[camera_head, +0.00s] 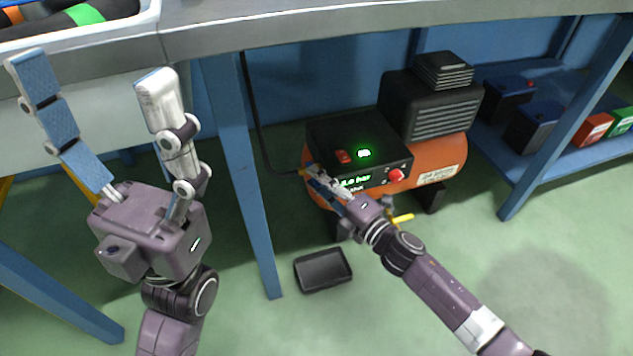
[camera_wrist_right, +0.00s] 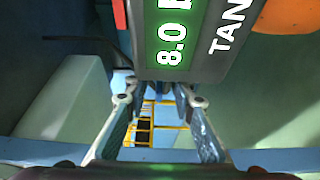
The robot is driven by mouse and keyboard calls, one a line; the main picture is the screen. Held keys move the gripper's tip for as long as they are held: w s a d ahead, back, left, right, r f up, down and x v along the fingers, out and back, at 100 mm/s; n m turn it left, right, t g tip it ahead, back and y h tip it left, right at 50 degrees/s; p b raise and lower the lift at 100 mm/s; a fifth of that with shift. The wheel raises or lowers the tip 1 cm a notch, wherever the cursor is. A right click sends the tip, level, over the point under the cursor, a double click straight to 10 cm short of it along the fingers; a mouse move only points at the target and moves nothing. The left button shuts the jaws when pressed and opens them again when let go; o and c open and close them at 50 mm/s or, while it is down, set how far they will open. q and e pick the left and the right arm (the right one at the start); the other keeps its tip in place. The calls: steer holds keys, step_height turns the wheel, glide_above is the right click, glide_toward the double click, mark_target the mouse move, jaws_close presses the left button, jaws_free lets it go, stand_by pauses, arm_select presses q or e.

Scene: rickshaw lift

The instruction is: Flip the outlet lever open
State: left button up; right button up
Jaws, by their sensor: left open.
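The compressor (camera_head: 440,148) is an orange tank with a black control box (camera_head: 335,140) on top. Its green display also shows in the right wrist view (camera_wrist_right: 175,45). A yellow lever (camera_head: 402,217) sticks out below the box, just right of my right wrist. I cannot tell from here whether it is open or closed. My right gripper (camera_head: 312,174) is at the box's lower left front. In the right wrist view its fingers (camera_wrist_right: 158,92) are apart, with nothing seen between them; the tips lie close under the box's edge. My left gripper (camera_head: 95,75) is raised, wide open and empty.
A blue table leg (camera_head: 240,180) stands between my arms. A dark hose (camera_head: 256,115) runs to the compressor's left side. A black tray (camera_head: 323,270) lies on the floor. Batteries (camera_head: 538,122) sit on the low shelf at right.

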steer(key=shift+w+a, duration=0.1)
steer(key=shift+a, duration=0.05)
steer(key=shift+c, duration=0.6)
jaws_close()
